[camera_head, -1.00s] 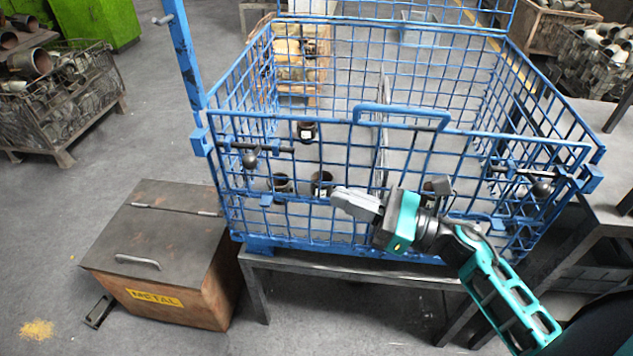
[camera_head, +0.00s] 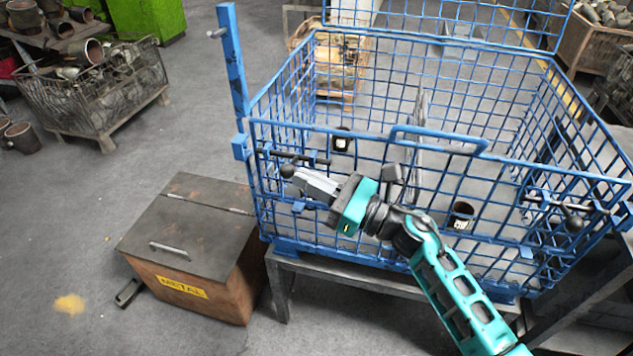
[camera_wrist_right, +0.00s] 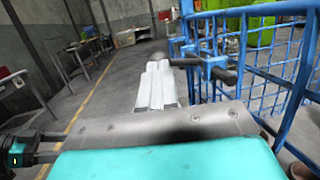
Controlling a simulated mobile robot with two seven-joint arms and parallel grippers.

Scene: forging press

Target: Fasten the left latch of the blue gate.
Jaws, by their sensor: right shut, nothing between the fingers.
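The blue gate (camera_head: 377,196) is the mesh front side of a blue wire cage, with a raised handle at its top middle. The latch also shows in the right wrist view (camera_wrist_right: 183,61). My right gripper (camera_head: 305,180) is shut and empty, its grey fingers in front of the gate with the tips close by the knob. I cannot tell whether they touch it. The right latch (camera_head: 560,208) shows at the gate's other end.
The cage stands on a grey metal table (camera_head: 345,281). A brown metal-scrap box (camera_head: 200,262) with a dark lid stands on the floor to its left. Dark cylindrical parts (camera_head: 461,216) lie in the cage. A wire crate (camera_head: 95,92) is at the back left.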

